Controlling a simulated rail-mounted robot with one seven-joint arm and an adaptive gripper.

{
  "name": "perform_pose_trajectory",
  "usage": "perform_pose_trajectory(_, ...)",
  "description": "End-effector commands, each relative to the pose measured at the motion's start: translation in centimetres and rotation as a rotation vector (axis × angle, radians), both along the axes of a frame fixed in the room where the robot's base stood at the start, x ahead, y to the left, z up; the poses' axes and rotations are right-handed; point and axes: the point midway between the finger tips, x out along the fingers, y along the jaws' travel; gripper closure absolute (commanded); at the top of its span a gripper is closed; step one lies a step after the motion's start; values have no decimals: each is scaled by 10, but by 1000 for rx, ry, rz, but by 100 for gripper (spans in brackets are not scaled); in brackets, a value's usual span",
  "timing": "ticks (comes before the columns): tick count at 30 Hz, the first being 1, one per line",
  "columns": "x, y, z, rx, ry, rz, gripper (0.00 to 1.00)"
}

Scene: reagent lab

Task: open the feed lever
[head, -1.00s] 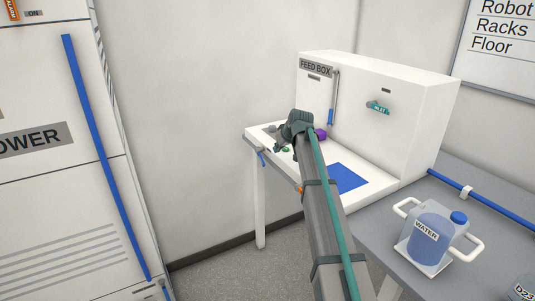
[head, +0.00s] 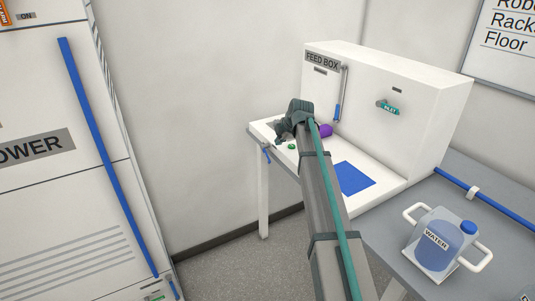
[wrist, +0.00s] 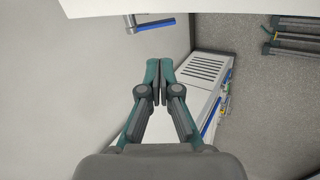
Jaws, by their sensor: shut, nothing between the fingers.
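A small blue handle (head: 266,155) shows at the table's left edge. My gripper (wrist: 159,85) is shut and empty, its fingertips together in the wrist view. In the head view my gripper (head: 282,131) is over the table's left part, left of the upright lever and apart from it. A blue handle (wrist: 156,25) on a silver pivot is beyond the fingertips; I cannot tell which handle it is.
A purple knob (head: 326,130), a green button (head: 291,147) and a blue square (head: 354,178) are on the white table (head: 375,205). A teal inlet handle (head: 388,107) is on the box. A water jug (head: 440,240) stands on the grey bench. The floor at left is clear.

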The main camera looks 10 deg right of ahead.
Motion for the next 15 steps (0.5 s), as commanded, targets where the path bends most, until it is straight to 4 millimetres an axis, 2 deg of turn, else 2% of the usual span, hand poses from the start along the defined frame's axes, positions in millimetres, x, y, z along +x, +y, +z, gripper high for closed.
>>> perform_pose_trajectory(6, 0, 0, 0, -70, -24, 108, 100)
perform_pose_trajectory(15, 0, 0, 0, -79, -27, 121, 100)
